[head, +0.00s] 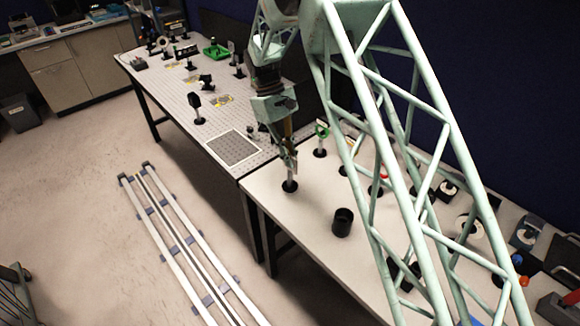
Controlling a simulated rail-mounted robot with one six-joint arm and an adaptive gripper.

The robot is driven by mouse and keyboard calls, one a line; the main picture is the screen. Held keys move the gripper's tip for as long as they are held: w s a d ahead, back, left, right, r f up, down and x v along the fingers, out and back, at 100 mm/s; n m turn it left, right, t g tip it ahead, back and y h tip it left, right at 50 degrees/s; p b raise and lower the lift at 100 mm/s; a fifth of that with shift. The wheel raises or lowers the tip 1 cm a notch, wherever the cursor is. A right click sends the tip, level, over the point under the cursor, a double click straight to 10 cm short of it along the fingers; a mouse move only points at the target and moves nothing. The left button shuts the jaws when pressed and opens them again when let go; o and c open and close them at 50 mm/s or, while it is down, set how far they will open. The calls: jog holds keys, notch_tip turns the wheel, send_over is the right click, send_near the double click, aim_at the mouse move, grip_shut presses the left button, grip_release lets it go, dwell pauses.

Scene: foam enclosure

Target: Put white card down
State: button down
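My gripper (289,163) hangs over the near left corner of the white table (283,214), close to the optical table's edge. It points down. A small round black base with a short post (289,186) shows directly below its fingertips. I cannot tell whether the fingers touch the post or whether the base rests on the table. The fingers are too small and dark to tell whether they are open or shut. I cannot pick out a white card for certain; it may be hidden by the gripper or the arm.
A green-ringed mount (320,138) stands right of the gripper, and a black cup (343,222) stands nearer the front. The perforated optical table (178,88) holds several mounts and a dark grid plate (231,147). My lattice arm hides part of the white table.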

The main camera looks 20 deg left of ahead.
aim_at(291, 171)
jog(key=shift+f+p, duration=0.35)
jog(key=shift+f, duration=1.5)
jog(key=c, duration=2.9)
grip_release()
jog(key=b+v, duration=0.1)
jog(key=v, duration=1.1)
